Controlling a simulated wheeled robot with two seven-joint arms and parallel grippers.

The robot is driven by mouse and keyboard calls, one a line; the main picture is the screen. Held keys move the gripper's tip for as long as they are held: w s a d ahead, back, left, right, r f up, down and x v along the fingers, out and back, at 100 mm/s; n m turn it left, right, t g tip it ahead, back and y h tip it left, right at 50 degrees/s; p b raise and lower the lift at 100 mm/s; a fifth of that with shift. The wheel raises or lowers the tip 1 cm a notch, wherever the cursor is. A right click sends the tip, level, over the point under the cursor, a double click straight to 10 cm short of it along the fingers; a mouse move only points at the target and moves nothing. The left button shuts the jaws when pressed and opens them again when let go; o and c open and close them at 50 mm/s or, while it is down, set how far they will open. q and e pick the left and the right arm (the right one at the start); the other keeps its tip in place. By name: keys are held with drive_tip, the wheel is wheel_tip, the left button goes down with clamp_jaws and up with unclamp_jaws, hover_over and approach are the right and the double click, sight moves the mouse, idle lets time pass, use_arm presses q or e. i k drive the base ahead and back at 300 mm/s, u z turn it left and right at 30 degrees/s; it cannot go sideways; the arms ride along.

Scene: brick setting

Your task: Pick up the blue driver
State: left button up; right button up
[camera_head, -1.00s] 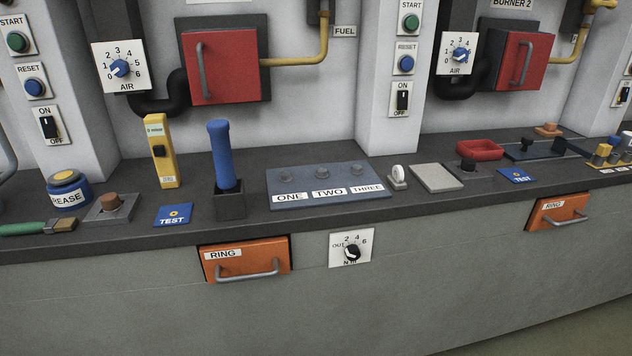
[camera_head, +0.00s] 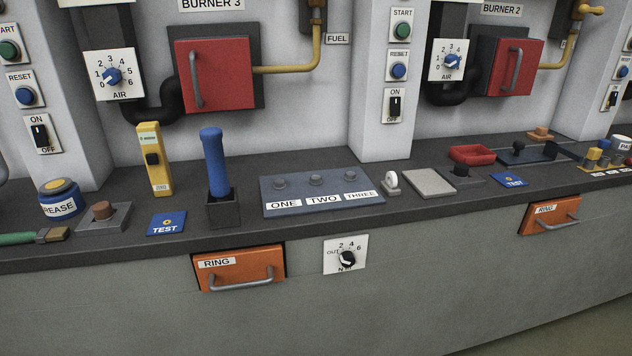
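The blue driver (camera_head: 213,163) stands upright, its thick blue handle up and its lower end hidden inside a small dark square holder (camera_head: 222,212). The holder sits on the dark counter, left of the middle of the head view. Neither of my grippers shows in the head view.
On the dark counter (camera_head: 330,227), a yellow tester (camera_head: 155,172), a blue TEST card (camera_head: 167,223) and a grease jar (camera_head: 61,199) stand left of the driver. A ONE-TWO-THREE plate (camera_head: 322,190) lies to its right. A red burner door (camera_head: 218,75) is behind; an orange RING drawer (camera_head: 239,268) is below.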

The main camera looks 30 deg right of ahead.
sight(211, 137)
drive_tip(key=k, duration=0.65)
drive_tip(key=u, duration=0.65)
drive_tip(key=i, duration=1.3)
drive_tip(key=z, duration=0.6)
